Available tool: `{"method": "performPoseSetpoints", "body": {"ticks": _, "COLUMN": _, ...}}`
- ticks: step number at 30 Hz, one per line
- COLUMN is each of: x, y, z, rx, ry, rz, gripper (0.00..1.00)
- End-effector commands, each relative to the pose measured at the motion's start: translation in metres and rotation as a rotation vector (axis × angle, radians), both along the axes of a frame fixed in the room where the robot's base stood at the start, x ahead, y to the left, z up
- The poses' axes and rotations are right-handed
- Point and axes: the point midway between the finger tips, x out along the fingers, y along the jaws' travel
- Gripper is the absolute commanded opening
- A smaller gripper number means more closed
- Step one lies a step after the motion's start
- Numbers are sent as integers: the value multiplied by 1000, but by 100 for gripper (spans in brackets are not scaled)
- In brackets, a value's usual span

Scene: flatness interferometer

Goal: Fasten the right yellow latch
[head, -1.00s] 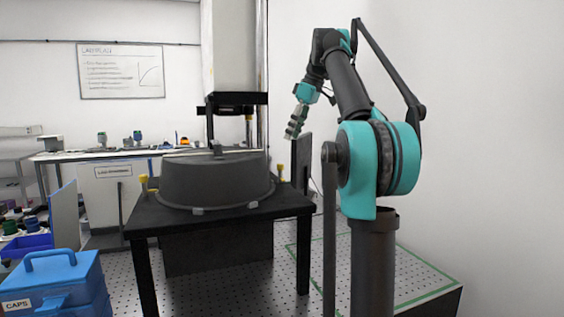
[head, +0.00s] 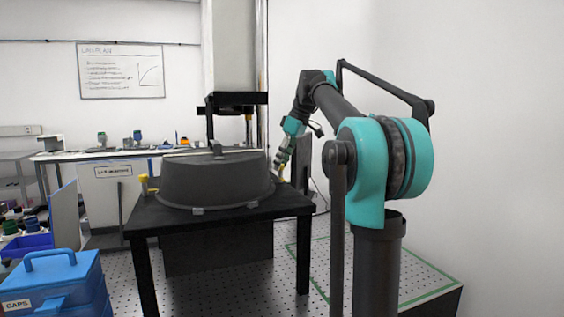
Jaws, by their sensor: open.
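The right yellow latch (head: 280,176) stands at the right side of the dark round cover (head: 215,182) on the black table. Only a small part of it shows, because my gripper (head: 281,168) is in front of it or right at it. My gripper points down and is open. I cannot tell whether its fingers touch the latch. The left yellow latch (head: 145,184) stands upright at the left side of the cover.
The black table (head: 230,221) carries the cover. A tall column (head: 235,50) with a dark bracket rises behind it. A blue box (head: 55,280) stands at the lower left. A workbench (head: 110,154) runs along the back wall.

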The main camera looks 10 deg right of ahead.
Motion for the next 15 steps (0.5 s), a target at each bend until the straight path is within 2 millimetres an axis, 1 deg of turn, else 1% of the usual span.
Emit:
{"method": "performPoseSetpoints", "body": {"ticks": 1, "x": 0, "y": 0, "z": 0, "rx": 0, "ry": 0, "rz": 0, "gripper": 42}}
{"method": "performPoseSetpoints", "body": {"ticks": 2, "x": 0, "y": 0, "z": 0, "rx": 0, "ry": 0, "rz": 0, "gripper": 39}}
{"method": "performPoseSetpoints", "body": {"ticks": 11, "x": 0, "y": 0, "z": 0, "rx": 0, "ry": 0, "rz": 0, "gripper": 2}}
{"method": "performPoseSetpoints", "body": {"ticks": 12, "x": 0, "y": 0, "z": 0, "rx": 0, "ry": 0, "rz": 0, "gripper": 0}}
{"method": "performPoseSetpoints", "body": {"ticks": 15, "x": 0, "y": 0, "z": 0, "rx": 0, "ry": 0, "rz": 0, "gripper": 0}}
